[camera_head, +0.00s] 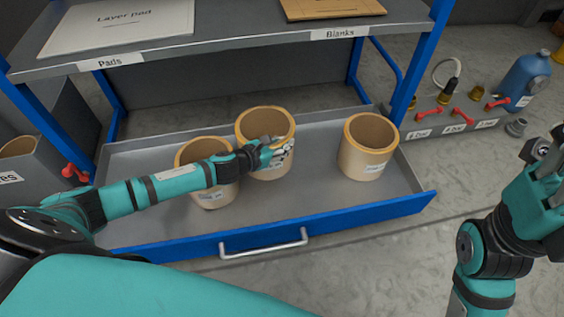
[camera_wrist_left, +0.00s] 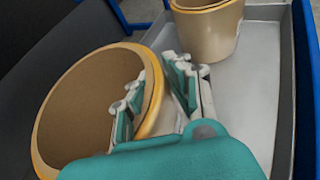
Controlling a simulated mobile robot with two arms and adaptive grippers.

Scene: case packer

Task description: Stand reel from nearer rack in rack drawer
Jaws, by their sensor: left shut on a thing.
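An open grey drawer with a blue front (camera_head: 340,224) holds three tan reels with orange rims. My left gripper (camera_head: 280,150) is shut on the wall of the middle reel (camera_head: 255,125). In the left wrist view the left gripper (camera_wrist_left: 155,98) has its fingers on either side of this reel's rim (camera_wrist_left: 60,85). The held reel is upright; whether its base touches the drawer floor I cannot tell. The left reel (camera_head: 212,196) stands partly behind my left arm. The right reel (camera_head: 365,155) stands apart. My right gripper (camera_head: 545,165) is at the right edge, its fingers unclear.
A grey shelf above the drawer carries a white layer pad (camera_head: 120,25) and brown blanks (camera_head: 330,8). Blue posts frame the rack. A grey panel with red handles (camera_head: 462,116) and a blue bottle (camera_head: 525,78) are at the right. Drawer floor is bare between the middle and right reels.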

